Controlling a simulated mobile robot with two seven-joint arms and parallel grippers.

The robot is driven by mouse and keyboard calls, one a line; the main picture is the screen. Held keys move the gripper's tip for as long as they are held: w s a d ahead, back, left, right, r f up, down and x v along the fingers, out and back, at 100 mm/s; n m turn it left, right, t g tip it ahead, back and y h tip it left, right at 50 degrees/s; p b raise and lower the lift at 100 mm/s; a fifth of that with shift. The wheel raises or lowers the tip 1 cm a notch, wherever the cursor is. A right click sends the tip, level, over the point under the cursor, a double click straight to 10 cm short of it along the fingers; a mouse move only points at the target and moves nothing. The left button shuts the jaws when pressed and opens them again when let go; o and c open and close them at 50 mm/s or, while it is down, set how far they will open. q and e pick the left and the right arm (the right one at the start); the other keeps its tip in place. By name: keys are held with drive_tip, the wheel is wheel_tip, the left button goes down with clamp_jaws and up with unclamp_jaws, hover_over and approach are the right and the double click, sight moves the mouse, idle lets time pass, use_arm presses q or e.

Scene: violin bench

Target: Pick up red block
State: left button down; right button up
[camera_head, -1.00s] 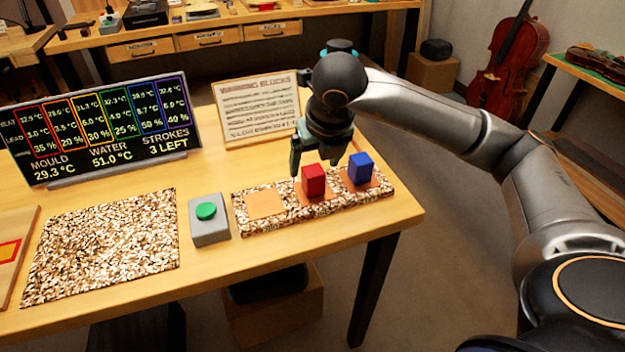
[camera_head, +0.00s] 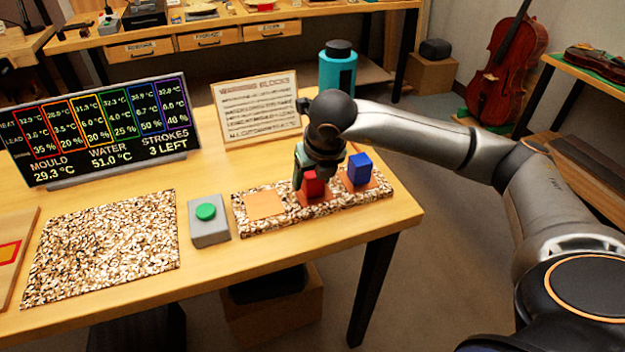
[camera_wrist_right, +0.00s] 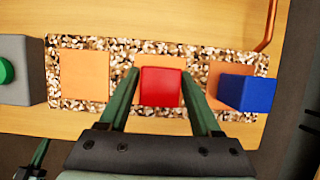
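The red block (camera_head: 314,184) stands on the middle orange square of a speckled strip on the table. It also shows in the right wrist view (camera_wrist_right: 161,87), between the fingers of my right gripper. My right gripper (camera_head: 318,178) is lowered over the block from above, and its fingers (camera_wrist_right: 158,85) are open on either side with small gaps showing. The gripper hides the upper part of the block in the head view.
A blue block (camera_head: 359,169) stands close on the right square of the speckled strip (camera_head: 286,217). The left square (camera_head: 265,204) is empty. A grey box with a green button (camera_head: 206,211) sits left of the strip. A sign (camera_head: 258,108) stands behind.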

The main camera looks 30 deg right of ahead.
clamp_jaws()
idle(0.3)
